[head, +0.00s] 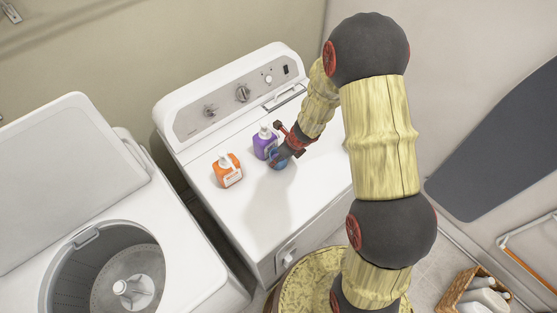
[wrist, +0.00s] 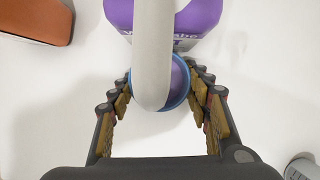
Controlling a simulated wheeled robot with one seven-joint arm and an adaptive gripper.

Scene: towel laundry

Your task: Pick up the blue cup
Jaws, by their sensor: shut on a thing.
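The blue cup (head: 279,161) stands on top of the white dryer, close in front of the purple bottle. My gripper (head: 282,153) is over it and hides part of it in the head view. In the wrist view the cup (wrist: 184,84) is a blue ring with a dark inside, between the two fingers. My gripper (wrist: 161,92) is shut on the cup, with a finger at each side of it. A grey-white curved bar, perhaps the bottle's spout, crosses over the cup and hides its middle. I cannot tell whether the cup touches the dryer top.
The purple bottle (head: 264,143) is right behind the cup. An orange bottle (head: 228,171) stands to its left. The dryer top (head: 245,215) is clear in front. An open washer (head: 200,285) is at left. A basket (head: 470,291) with white bottles sits on the floor at lower right.

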